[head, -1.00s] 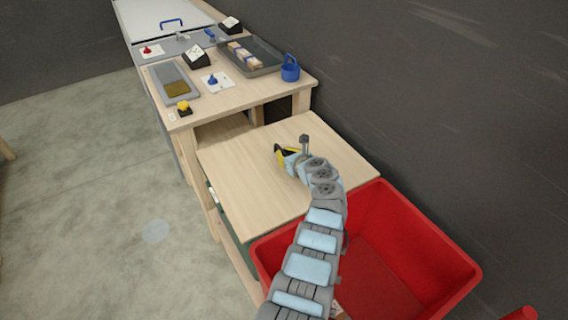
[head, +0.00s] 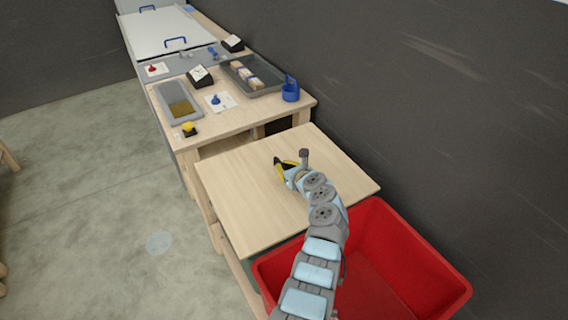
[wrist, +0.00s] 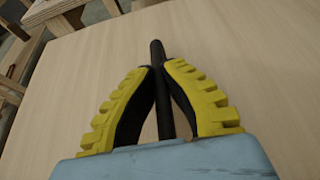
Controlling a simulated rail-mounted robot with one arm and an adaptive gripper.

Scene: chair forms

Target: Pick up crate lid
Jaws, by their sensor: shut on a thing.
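The crate lid (head: 255,195) is a broad, flat, pale wooden panel in the middle of the head view. In the wrist view its wood (wrist: 240,60) fills most of the background. My gripper (head: 278,162) is over the lid's upper middle, with yellow-backed black fingers. In the wrist view the fingertips (wrist: 159,68) close in on a dark, thin bar, which looks like the lid's handle (wrist: 157,52). What lies under the lid is almost wholly hidden.
A red bin (head: 425,255) stands right beside the lid's near edge, partly behind my arm. A wooden workbench (head: 255,115) beyond the lid holds a grey tray (head: 275,88), a blue cup (head: 290,92) and a yellow button (head: 189,129). A dark wall runs along the right.

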